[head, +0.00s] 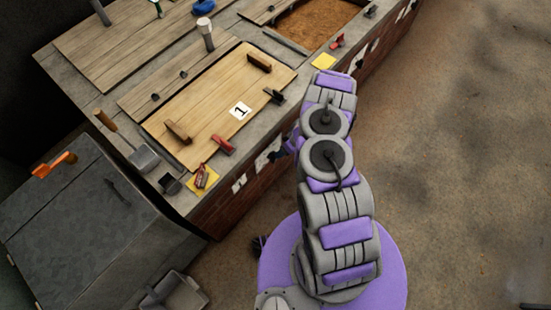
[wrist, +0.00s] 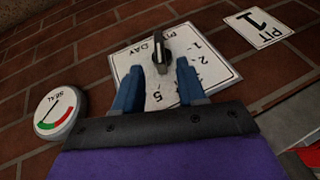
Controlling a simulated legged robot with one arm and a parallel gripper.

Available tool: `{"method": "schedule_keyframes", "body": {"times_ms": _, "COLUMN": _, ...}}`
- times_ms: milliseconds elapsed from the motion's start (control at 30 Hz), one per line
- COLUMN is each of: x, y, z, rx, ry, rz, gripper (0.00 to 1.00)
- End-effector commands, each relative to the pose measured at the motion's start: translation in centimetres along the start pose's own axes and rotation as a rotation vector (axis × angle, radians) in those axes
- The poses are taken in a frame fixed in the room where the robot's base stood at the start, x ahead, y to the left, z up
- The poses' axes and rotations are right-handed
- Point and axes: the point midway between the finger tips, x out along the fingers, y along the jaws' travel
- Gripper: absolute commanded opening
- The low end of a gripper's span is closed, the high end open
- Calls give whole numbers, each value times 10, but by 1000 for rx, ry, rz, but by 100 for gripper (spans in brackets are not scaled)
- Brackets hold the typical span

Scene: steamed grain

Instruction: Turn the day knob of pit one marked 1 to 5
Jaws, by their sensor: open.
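The day knob (wrist: 160,52) is a dark knob on a white dial plate (wrist: 214,68) on the brick wall in the wrist view. The plate reads PIT and DAY, and the numbers 1, 2 and 5 can be made out; others are covered. I cannot tell which number the knob points to. My gripper (wrist: 158,72) is open, its blue fingers on either side of the knob's near end. I cannot tell whether they touch it. A PIT 1 sign (wrist: 258,27) is at upper right. In the head view my arm hides most of the gripper by the wall.
A round gauge (wrist: 60,110) with green and red bands is at left in the wrist view. In the head view, the wooden lid (head: 205,120) marked 1 covers the pit above the wall. A dark grey box (head: 75,215) stands at left. Open floor (head: 460,150) lies right.

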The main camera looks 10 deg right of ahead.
Motion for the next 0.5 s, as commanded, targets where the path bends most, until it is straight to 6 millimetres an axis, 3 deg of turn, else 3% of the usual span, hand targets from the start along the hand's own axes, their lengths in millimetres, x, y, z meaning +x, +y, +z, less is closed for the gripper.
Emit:
{"method": "schedule_keyframes", "body": {"times_ms": 33, "x": 14, "y": 0, "z": 4, "rx": -1, "ry": -4, "rz": -3, "gripper": 40}}
{"method": "schedule_keyframes", "body": {"times_ms": 200, "x": 42, "y": 1, "z": 4, "rx": 0, "ry": 0, "rz": -6, "gripper": 40}}
{"method": "schedule_keyframes", "body": {"times_ms": 500, "x": 70, "y": 1, "z": 2, "rx": 1, "ry": 1, "rz": -4, "gripper": 40}}
